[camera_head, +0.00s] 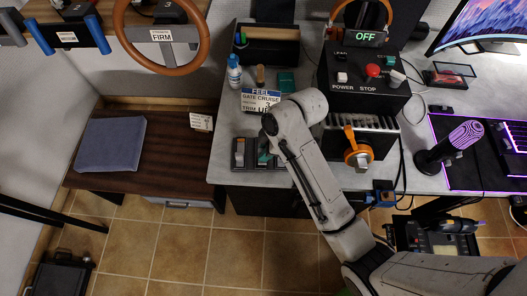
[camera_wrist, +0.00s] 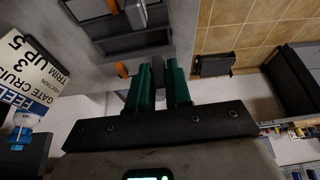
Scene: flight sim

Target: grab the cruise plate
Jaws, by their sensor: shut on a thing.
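My gripper shows in the wrist view (camera_wrist: 159,78), its two green fingers close together on a small dark piece between them. I cannot make out that piece well, nor tell whether it is the cruise plate. In the head view a green fingertip (camera_head: 263,151) shows below my wrist at a dark slotted rack (camera_head: 239,163) on the desk's front edge; my arm hides the rest. A dark slotted unit (camera_wrist: 125,42) lies just beyond the fingers in the wrist view. A white sign (camera_head: 261,99) reads FEEL, GATE CRUISE 3, TRIM UP 5; it also shows in the wrist view (camera_wrist: 30,68).
A black control box (camera_head: 340,92) with buttons and an orange-handled lever unit (camera_head: 358,148) stand right of my wrist. A blue-white bottle (camera_head: 234,72) and a dark organiser (camera_head: 270,45) are behind the sign. A bench (camera_head: 165,150) with a blue cushion (camera_head: 110,145) is at left.

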